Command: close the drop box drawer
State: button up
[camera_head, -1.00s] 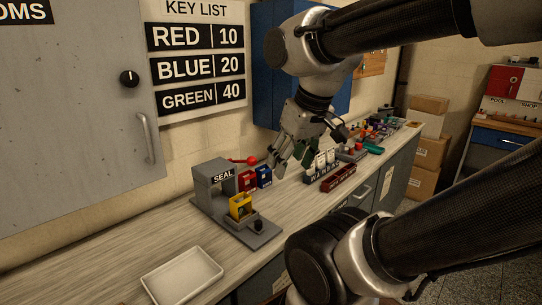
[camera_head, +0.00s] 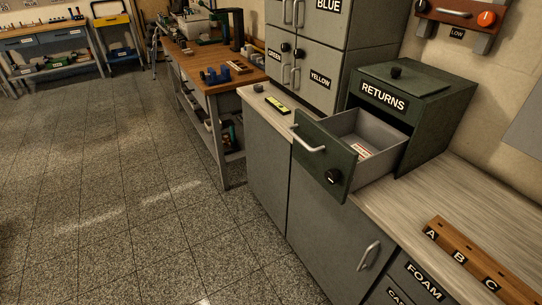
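The drop box is a dark green box labelled RETURNS (camera_head: 432,108), standing on the counter at the right. Its drawer (camera_head: 322,163) is pulled out towards the left. The drawer's green front has a silver handle (camera_head: 309,139) and a black knob. Inside the grey drawer lies a small white and red label or card (camera_head: 363,150). The box's lid has a black knob and looks shut. My gripper and arm are not in view.
Grey lockers labelled BLUE, GREEN and YELLOW (camera_head: 318,77) stand left of the box. A yellow-green item (camera_head: 277,106) lies on the counter left of the drawer. A wooden rack marked A, B, C (camera_head: 470,262) lies at lower right. The tiled floor (camera_head: 110,190) at left is clear.

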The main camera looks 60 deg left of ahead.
aim_at(320, 146)
jog(key=u, duration=1.8)
